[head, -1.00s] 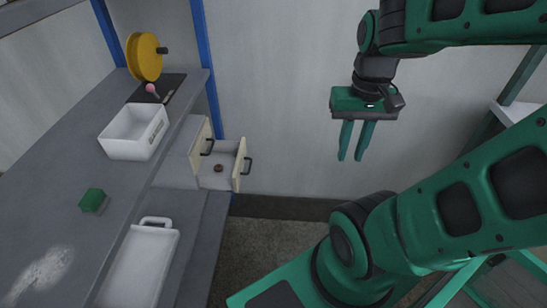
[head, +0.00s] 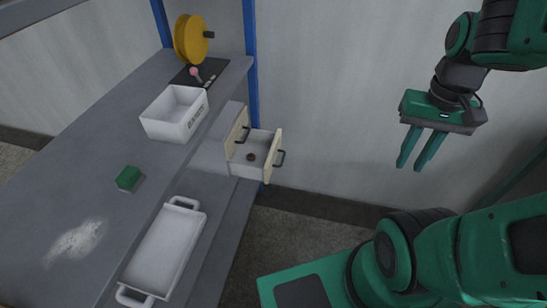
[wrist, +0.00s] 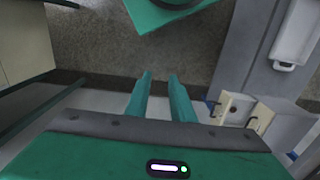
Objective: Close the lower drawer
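The lower drawer (head: 277,156) is pulled out from the drawer unit under the shelf. It has a cream front with a dark handle, and a small brown round object (head: 251,157) lies inside it. The upper drawer front (head: 237,132), with its own dark handle, is above and to the left. The open drawer also shows in the wrist view (wrist: 236,108), at the right. My gripper (head: 416,166) is in the air to the right of the drawers, well apart from them. Its two green fingers are parted with nothing between them, as the wrist view also shows (wrist: 159,76).
A white bin (head: 176,128), a green sponge-like block (head: 129,178) and a yellow reel (head: 188,40) stand on the grey worktop. A blue post (head: 251,60) rises behind the drawers. Floor in front is clear.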

